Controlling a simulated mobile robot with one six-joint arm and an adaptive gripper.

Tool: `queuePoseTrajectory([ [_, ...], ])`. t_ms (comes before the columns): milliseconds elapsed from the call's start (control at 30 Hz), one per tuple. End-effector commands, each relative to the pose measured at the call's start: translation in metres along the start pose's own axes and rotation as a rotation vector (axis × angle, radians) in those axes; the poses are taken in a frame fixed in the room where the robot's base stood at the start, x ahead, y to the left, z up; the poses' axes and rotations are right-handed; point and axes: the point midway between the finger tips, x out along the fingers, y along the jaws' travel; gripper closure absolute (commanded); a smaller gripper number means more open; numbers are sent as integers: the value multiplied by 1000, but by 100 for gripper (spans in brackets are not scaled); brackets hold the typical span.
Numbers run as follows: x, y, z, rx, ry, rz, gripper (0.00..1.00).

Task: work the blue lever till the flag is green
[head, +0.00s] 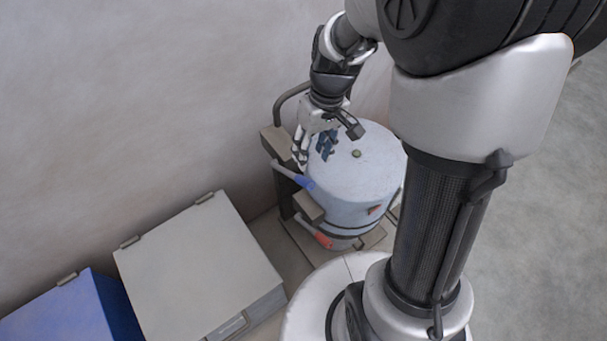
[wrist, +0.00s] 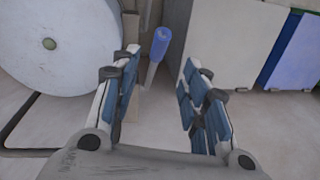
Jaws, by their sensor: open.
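The blue lever (head: 303,182) sticks out at the left side of the pale drum-shaped machine (head: 362,180). In the wrist view the lever's blue grip (wrist: 161,44), on a grey shaft, shows between my fingers, beyond their tips. My gripper (head: 313,156) is open and empty, just above the lever and beside the drum's top; its two blue-padded fingers (wrist: 160,60) stand apart in the wrist view. I see no contact with the lever. A small red patch (head: 374,210) on the drum's front may be the flag; I see no green one.
A red handle (head: 323,240) sits low at the drum's front. A grey box (head: 195,265) and a blue box (head: 62,310) stand to the left along the wall. A dark bent rail (head: 286,96) rises behind the machine. Open floor (head: 535,210) lies to the right.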

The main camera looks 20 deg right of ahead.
Motion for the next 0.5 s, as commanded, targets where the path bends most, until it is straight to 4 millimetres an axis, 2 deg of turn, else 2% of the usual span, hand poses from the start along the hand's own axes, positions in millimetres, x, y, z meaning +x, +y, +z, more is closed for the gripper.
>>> queuePoseTrajectory([
  [33, 16, 0, 1, 0, -4, -1, 59],
  [200, 54, 0, 1, 0, -5, -1, 59],
  [500, 107, 0, 1, 0, -2, 1, 59],
])
